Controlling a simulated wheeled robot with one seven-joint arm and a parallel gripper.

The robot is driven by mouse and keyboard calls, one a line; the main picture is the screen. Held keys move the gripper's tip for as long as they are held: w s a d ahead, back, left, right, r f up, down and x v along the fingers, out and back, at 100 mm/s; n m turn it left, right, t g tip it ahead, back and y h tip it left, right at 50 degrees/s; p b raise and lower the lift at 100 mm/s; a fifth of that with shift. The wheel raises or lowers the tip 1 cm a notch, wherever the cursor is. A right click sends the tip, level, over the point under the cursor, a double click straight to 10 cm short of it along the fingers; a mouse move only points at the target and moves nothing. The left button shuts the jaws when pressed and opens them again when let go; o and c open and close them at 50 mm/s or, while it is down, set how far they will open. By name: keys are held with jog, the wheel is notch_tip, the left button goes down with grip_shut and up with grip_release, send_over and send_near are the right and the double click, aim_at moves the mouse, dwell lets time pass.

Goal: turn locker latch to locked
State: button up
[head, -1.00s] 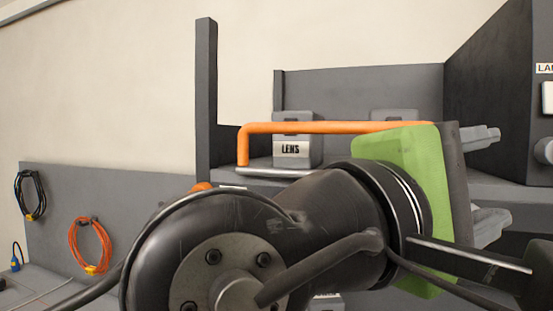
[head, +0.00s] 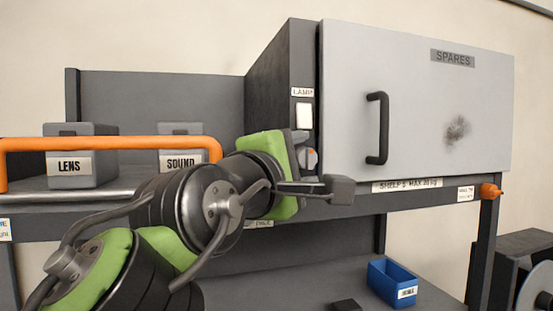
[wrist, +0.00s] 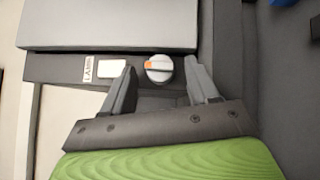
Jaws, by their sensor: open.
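The locker latch (wrist: 159,68) is a round light-grey knob with an orange mark on its rim, on the dark side panel of the locker. In the head view the latch (head: 312,160) shows partly, below the white lamp switch, with my gripper at its left. In the wrist view my gripper (wrist: 162,78) is open, one finger on each side of the knob. I see gaps between fingers and knob; whether the tips reach its depth I cannot tell. The locker (head: 415,105) has a closed light-grey door marked SPARES with a black handle.
The white lamp switch (wrist: 112,66) sits close beside the left finger in the wrist view. An orange rail (head: 110,143) runs along the shelf front, before the LENS box (head: 80,150) and SOUND box (head: 182,140). A blue bin (head: 392,283) stands lower right.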

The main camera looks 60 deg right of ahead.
jog(key=c, duration=1)
jog(key=r+m+y+p, duration=0.1)
jog(key=m+y+p, duration=0.1)
jog(key=p, duration=0.3)
jog(key=m+y+p, duration=0.1)
jog(key=y+p, duration=0.1)
jog(key=p, duration=0.1)
jog(key=shift+s+m+t+p, duration=0.1)
jog(key=shift+m+t+p, duration=0.2)
jog(key=shift+m+p, duration=0.1)
jog(key=o, duration=1)
jog(key=v, duration=1.5)
jog(key=shift+a+r, duration=0.25)
jog(key=shift+a, duration=0.15)
